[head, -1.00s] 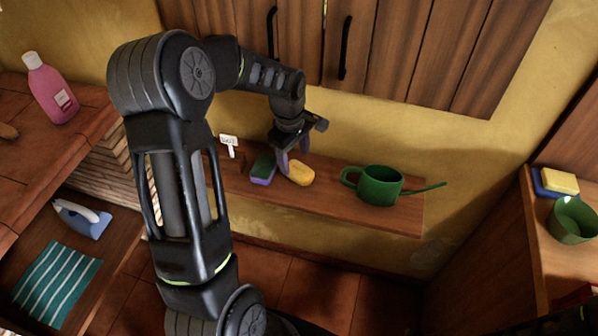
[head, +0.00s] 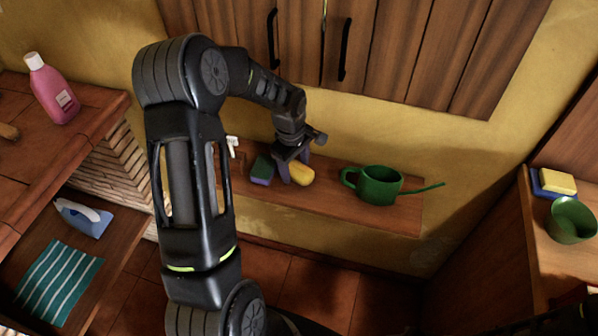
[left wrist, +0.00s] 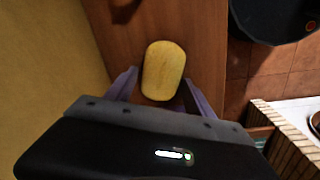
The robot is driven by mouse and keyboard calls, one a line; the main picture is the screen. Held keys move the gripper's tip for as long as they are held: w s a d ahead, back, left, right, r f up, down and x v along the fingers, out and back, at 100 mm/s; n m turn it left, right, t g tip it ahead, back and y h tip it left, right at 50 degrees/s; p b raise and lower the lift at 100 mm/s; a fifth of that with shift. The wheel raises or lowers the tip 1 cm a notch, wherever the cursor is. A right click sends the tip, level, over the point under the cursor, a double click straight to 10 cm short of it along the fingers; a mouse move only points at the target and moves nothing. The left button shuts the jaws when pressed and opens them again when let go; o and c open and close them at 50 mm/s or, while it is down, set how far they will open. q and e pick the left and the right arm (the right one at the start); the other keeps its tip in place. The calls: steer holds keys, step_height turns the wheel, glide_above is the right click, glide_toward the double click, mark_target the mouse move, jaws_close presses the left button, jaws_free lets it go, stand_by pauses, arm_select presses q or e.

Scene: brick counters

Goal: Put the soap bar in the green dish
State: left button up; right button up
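The yellow rounded soap bar (head: 300,174) lies on the wooden wall shelf. It also shows in the left wrist view (left wrist: 163,68). My left gripper (head: 293,170) is open and low at the soap bar. In the left wrist view its two purple fingers (left wrist: 160,92) stand apart, one on each side of the bar's near end; I cannot tell whether they touch it. A green bowl-like dish (head: 573,222) stands on the right-hand counter and looks empty. My right gripper is not in view.
A green and purple sponge (head: 262,169) lies just left of the soap bar. A green watering can (head: 379,187) stands to its right on the shelf (head: 330,210). A yellow block on a blue one (head: 556,183) lies behind the dish. Cabinet doors (head: 400,50) hang above.

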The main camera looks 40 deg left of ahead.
arm_select(q)
steer(key=c, duration=1.3)
steer(key=shift+r, duration=0.15)
